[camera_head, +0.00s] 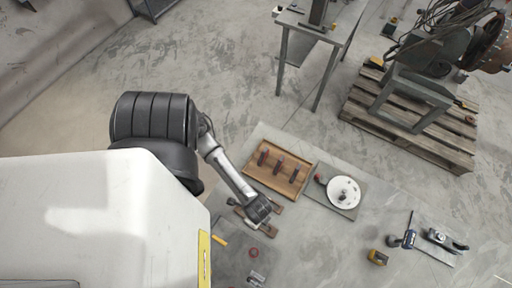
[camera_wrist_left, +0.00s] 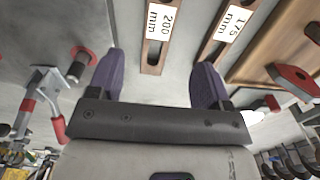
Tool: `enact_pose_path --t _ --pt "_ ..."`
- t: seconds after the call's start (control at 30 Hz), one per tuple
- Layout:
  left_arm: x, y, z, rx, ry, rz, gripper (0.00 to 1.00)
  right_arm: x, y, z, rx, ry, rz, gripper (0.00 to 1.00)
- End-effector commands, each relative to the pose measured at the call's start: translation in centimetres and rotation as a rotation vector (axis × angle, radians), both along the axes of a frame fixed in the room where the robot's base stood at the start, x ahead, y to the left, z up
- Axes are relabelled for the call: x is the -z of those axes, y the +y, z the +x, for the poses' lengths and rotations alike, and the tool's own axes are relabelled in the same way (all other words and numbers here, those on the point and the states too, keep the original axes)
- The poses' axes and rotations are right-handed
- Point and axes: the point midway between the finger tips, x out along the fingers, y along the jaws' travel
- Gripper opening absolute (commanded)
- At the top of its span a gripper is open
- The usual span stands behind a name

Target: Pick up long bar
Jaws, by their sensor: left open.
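In the left wrist view, a brown slotted bar labelled "200 mm" (camera_wrist_left: 155,50) lies on the grey surface between my spread fingertips. A second bar labelled "175 mm" (camera_wrist_left: 228,28) lies to its right, angled away. My left gripper (camera_wrist_left: 158,62) is open and empty, with its two purple fingers apart. In the head view my left gripper (camera_head: 260,210) is over the bench beside brown bars, one showing below it (camera_head: 264,229); the gripper and arm partly hide them. My right gripper does not show.
A red-handled clamp (camera_wrist_left: 45,95) is left of the fingers. Drills and tools lie farther right.

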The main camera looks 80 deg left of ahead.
Motion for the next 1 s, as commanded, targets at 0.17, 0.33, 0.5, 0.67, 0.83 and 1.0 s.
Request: enact_pose_path --t 0.17,0.33,0.5,0.67,0.83,1.0 --pt "2.2 0.0 0.0 0.001 0.001 0.001 0.72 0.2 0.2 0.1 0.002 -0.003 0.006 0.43" --pt "2.8 0.0 -0.1 0.002 0.001 0.001 0.72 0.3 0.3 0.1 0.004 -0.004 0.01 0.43" --pt "4.4 0.2 -0.3 0.002 0.002 0.002 0.72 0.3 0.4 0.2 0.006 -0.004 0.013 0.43" --pt "6.5 0.3 -0.6 0.002 0.001 0.001 0.72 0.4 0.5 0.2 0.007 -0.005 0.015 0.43" --pt "7.8 0.3 -0.6 0.002 0.0 0.0 0.72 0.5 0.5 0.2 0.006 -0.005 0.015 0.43" --pt "8.0 0.3 -0.6 0.002 0.0 0.0 0.72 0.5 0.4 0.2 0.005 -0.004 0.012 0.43"
